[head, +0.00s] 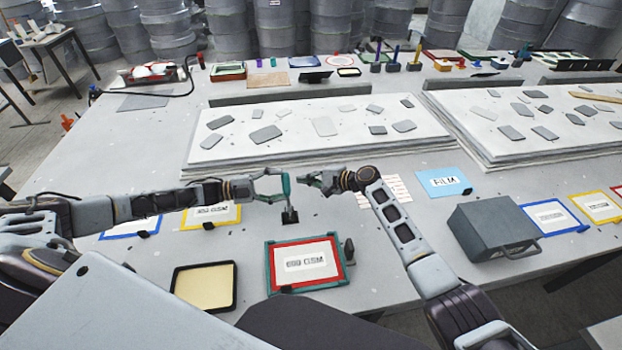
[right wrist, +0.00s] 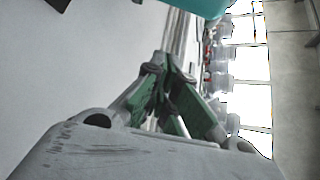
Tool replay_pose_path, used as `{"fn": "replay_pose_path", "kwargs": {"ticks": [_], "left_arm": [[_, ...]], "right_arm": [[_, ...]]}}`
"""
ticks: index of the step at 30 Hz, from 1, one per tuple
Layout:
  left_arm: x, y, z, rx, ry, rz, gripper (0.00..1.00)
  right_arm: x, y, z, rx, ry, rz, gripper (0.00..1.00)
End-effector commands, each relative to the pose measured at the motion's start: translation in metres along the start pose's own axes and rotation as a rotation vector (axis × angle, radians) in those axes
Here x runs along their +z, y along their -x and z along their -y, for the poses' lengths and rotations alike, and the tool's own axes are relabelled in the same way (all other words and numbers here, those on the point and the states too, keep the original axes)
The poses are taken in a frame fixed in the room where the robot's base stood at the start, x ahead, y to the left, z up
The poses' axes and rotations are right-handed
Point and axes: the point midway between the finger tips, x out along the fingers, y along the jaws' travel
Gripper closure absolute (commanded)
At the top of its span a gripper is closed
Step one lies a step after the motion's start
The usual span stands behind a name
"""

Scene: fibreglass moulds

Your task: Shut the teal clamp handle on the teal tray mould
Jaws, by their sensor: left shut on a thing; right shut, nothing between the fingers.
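A tray (head: 272,268) with a teal outer rim and red inner border lies near the table's front, holding a white GSM card. A dark upright piece (head: 349,248) stands at its right edge; I cannot tell whether it is a clamp handle. My left gripper (head: 280,187) is shut on an upright teal handle (head: 286,183) with a dark foot (head: 290,217), behind the tray. I cannot tell whether the foot touches the table. My right gripper (head: 308,180) is shut and empty, just right of the handle. In the right wrist view its fingers (right wrist: 172,95) are together; a teal surface (right wrist: 205,6) shows at the top.
A black-rimmed cream tray (head: 233,288) lies left of the teal one. A grey box (head: 490,232), a blue FILM card (head: 443,181) and framed cards lie to the right. White sheet stacks (head: 215,155) with grey pieces lie behind. Upright-handled tools (head: 393,62) stand at the back.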

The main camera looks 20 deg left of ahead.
Motion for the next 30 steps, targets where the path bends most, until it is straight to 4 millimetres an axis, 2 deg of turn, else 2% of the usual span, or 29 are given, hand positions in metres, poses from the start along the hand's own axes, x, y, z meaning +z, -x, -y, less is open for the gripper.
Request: {"fn": "replay_pose_path", "kwargs": {"ticks": [6,20,30], "left_arm": [[-0.003,-0.004,-0.001,-0.002,0.003,-0.010,0.79],[-0.003,-0.004,-0.001,-0.002,0.003,-0.010,0.79],[-0.003,-0.004,-0.002,-0.002,0.003,-0.010,0.79]], "right_arm": [[0.000,-0.012,0.001,-0.001,-0.001,0.002,1.00],[0.000,-0.026,0.000,0.000,-0.001,-0.001,1.00],[0.006,-0.023,0.000,0.000,0.000,-0.002,1.00]]}}
